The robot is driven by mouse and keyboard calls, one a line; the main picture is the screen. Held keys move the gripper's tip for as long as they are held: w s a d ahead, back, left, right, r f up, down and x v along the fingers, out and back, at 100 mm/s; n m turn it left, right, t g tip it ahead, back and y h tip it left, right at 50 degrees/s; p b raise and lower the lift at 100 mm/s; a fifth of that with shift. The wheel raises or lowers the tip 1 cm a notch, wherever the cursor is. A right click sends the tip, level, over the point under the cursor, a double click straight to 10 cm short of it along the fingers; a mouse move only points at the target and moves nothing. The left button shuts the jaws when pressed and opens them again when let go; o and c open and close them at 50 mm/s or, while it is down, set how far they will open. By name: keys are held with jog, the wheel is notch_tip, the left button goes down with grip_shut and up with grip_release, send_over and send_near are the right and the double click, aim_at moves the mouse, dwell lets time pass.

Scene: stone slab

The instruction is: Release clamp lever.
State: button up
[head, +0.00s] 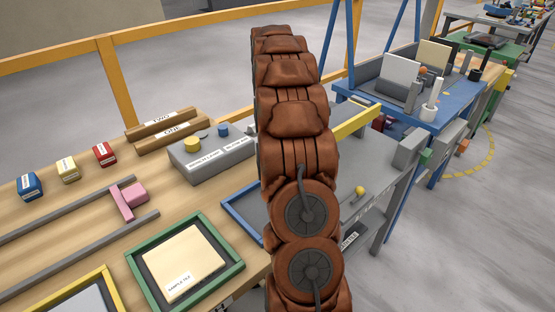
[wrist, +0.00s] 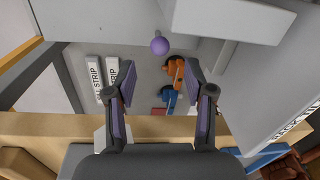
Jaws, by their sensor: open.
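In the wrist view my gripper (wrist: 160,82) is open, with its two purple-padded fingers wide apart and nothing between the pads. A purple ball knob (wrist: 159,45) shows beyond the fingertips; it may be the end of the clamp lever, but I cannot tell. An orange part (wrist: 173,70) and a blue part (wrist: 168,97) lie near the right finger. In the head view my brown arm hides my gripper and part of the grey bench (head: 385,180). A yellow ball knob (head: 360,191) stands on that bench, right of my arm.
A yellow bar (head: 357,122) and a grey block (head: 409,150) stand at the grey bench. A grey box (head: 211,155) with yellow and blue knobs sits left of my arm. Labelled strips (wrist: 96,80) lie left in the wrist view. Clear floor (head: 480,215) lies to the right.

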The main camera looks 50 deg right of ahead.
jog(key=f, duration=0.7)
jog(key=shift+s, duration=0.25)
grip_shut()
dwell(0.4)
